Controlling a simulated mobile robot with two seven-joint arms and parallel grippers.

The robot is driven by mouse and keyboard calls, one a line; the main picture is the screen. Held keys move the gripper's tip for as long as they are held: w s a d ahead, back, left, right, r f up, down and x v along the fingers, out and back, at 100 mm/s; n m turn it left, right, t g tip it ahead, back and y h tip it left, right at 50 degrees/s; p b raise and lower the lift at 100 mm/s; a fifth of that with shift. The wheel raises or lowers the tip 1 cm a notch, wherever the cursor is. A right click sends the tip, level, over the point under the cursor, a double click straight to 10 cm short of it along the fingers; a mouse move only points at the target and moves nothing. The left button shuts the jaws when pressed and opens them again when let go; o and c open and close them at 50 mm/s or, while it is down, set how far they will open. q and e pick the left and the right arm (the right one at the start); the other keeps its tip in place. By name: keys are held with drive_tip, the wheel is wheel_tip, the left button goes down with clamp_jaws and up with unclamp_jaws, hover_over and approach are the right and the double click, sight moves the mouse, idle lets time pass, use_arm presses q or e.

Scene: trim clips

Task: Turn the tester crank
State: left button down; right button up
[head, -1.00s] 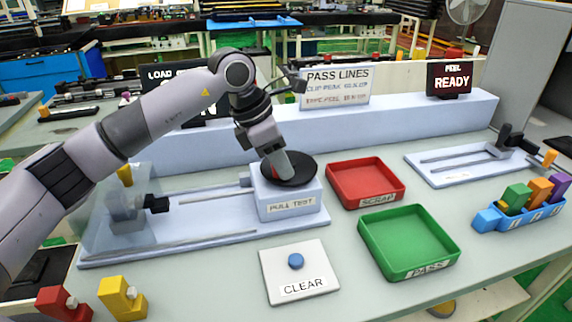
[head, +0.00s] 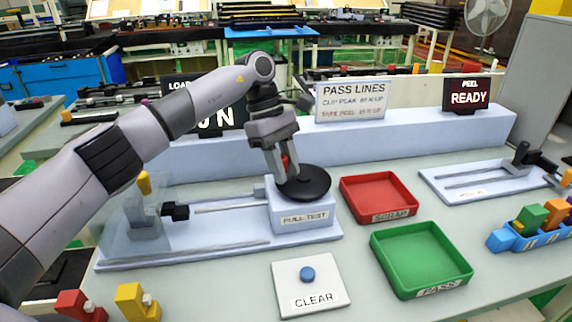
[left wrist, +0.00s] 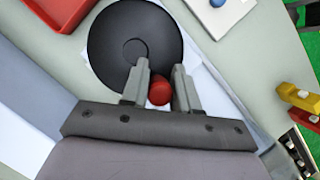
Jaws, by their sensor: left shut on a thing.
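The tester crank is a black disc (head: 308,184) on top of the pale block labelled PULL TEST (head: 304,218). A red knob (left wrist: 159,91) stands near the disc's rim. My left gripper (left wrist: 158,88) is shut on this red knob, with one finger on each side of it in the left wrist view. In the head view the left gripper (head: 284,170) points down at the back left part of the disc and mostly hides the knob. My right gripper is not in view.
A red SCRAP tray (head: 378,198) and a green PASS tray (head: 421,259) lie right of the tester. A CLEAR pad with a blue button (head: 307,274) lies in front. A LOAD display (head: 228,116), partly hidden by my arm, stands behind.

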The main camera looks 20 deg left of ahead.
use_arm(q)
drive_tip(key=shift+w+a+r+m+g+y+p, duration=0.1)
drive_tip(key=shift+w+m+g+y+p, duration=0.15)
drive_tip(key=shift+m, duration=0.4)
drive_tip(key=shift+w+a+m+g+y+p, duration=0.1)
drive_tip(key=shift+w+m+g+y, duration=0.1)
drive_tip(key=shift+m, duration=0.45)
drive_tip(key=c, duration=0.9)
unclamp_jaws()
drive_tip(key=shift+c, duration=0.2)
drive_tip(key=v, duration=0.4)
drive_tip(key=shift+w+a+r, duration=0.1)
drive_tip(key=shift+r, duration=0.3)
drive_tip(key=shift+v, duration=1.15)
drive_tip(key=shift+f, duration=0.1)
